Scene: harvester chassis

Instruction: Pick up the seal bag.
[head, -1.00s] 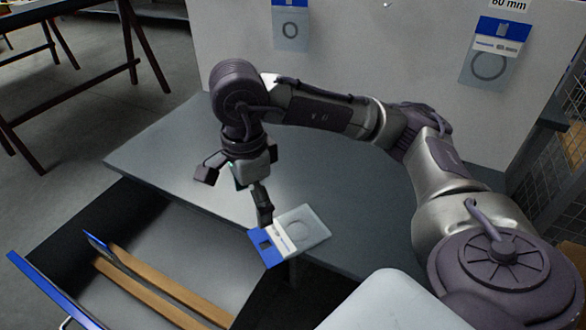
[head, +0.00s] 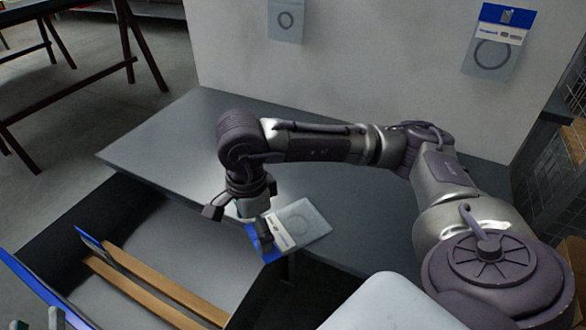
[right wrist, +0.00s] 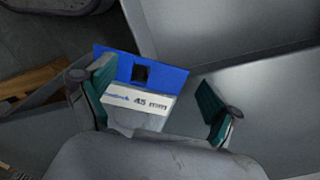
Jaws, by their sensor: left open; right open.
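The seal bag (head: 304,220) is a flat clear bag with a ring inside and a blue and white label. It lies at the front edge of the grey table, its blue end by the edge. In the right wrist view its label (right wrist: 150,105) reads "45 mm". My right gripper (right wrist: 155,74) is open over the label end, one finger at the label's left side and the other apart on the right. In the head view the gripper (head: 264,234) partly hides the label.
The grey table (head: 170,135) is otherwise clear. An open drawer (head: 190,245) with wooden strips lies below its front edge. Two similar bags hang on the back panel, a small one (head: 286,18) and a larger one (head: 492,40). A wire mesh stands at right.

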